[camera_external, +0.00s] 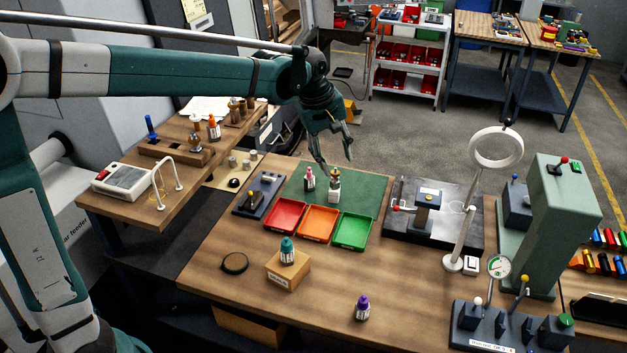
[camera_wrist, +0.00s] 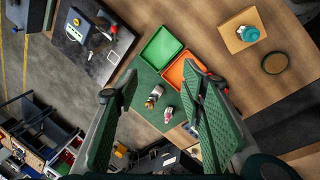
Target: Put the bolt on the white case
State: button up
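My gripper (camera_external: 336,161) is open and empty above the green mat (camera_external: 368,191); its two fingers stand wide apart in the wrist view (camera_wrist: 160,86). Below it on the mat is an upright white bottle-like piece with a brass-coloured top (camera_external: 334,188), also in the wrist view (camera_wrist: 154,96). A pink-topped bottle (camera_external: 309,179) stands beside it, also in the wrist view (camera_wrist: 169,114). I cannot clearly make out a bolt; small metal pieces (camera_external: 240,162) sit at the left. A white case with a red button (camera_external: 123,180) is on the left table, outside the wrist view.
Red (camera_external: 285,215), orange (camera_external: 317,224) and green (camera_external: 353,232) trays line the mat's near edge. A ring lamp (camera_external: 496,148) and green press (camera_external: 553,225) rise at right.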

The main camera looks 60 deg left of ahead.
jog(key=s+d+r+m+t, duration=0.2)
jog(key=s+d+m, duration=0.6)
jog(key=s+d, duration=0.6)
jog(key=s+d+f+m+t, duration=0.1)
jog(key=s+d+f+m, duration=0.2)
jog(key=s, duration=0.6)
jog(key=s+d+f+m+t, duration=0.1)
jog(key=s+d+f+m, duration=0.3)
jog(key=s, duration=0.5)
jog(key=shift+d+f+m, duration=0.25)
jog(key=shift+d+m, duration=0.45)
jog(key=shift+m, duration=0.2)
jog(key=shift+f, duration=0.1)
notch_tip(320, 180, down, 10)
jog(key=b, duration=1)
jog(key=shift+r, duration=0.2)
